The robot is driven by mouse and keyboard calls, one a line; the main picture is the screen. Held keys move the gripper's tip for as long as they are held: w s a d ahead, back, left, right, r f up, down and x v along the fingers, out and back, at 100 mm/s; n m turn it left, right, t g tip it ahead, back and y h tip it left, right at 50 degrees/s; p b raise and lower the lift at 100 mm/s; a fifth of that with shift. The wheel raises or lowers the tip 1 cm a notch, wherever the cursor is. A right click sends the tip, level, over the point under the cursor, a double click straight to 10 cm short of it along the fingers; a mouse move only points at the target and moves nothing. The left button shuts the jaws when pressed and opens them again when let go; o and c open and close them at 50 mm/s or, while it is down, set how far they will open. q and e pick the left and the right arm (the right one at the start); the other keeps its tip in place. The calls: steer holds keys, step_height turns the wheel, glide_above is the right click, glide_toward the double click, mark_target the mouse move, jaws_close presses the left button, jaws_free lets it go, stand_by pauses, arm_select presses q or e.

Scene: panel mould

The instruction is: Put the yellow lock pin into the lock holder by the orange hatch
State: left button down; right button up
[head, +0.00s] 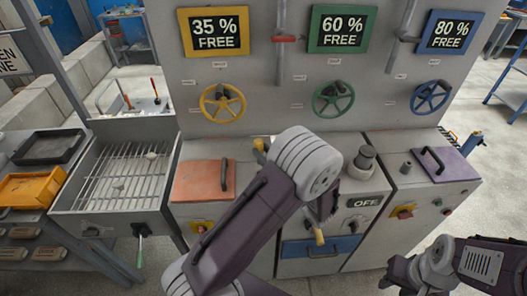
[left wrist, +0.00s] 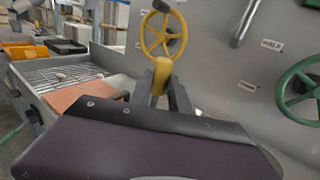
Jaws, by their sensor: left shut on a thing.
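The yellow lock pin (left wrist: 162,72) stands upright between the fingers of my left gripper (left wrist: 164,88) in the left wrist view. In the head view the pin (head: 259,145) shows as a small yellow tip beyond my arm, and my left gripper (head: 265,146) is mostly hidden. It is shut on the pin, to the right of the orange hatch (head: 197,180), which is closed. A yellow and red fitting (head: 201,227) sits on the front below the hatch; I cannot tell whether it is the lock holder. My right gripper (head: 389,277) is low at the right, its jaws unclear.
A grated tray (head: 160,209) lies left of the hatch. Yellow (head: 221,104), green and blue handwheels are on the upright panel behind. A purple hatch (head: 447,165) is at the right. A yellowish handle (head: 319,237) hangs by the blue drawer (head: 297,250).

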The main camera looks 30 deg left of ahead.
arm_select(q)
step_height(320, 180, down, 4)
steer(key=shift+r+b, duration=0.2)
steer(key=shift+b, duration=0.85)
stand_by(0.7)
steer(key=shift+f+b, duration=1.9)
steer(key=shift+f, duration=0.85)
steer(key=c, duration=1.1)
jaws_free()
steer(key=shift+c, duration=0.2)
steer(key=b+v, duration=0.1)
steer(key=v, duration=0.8)
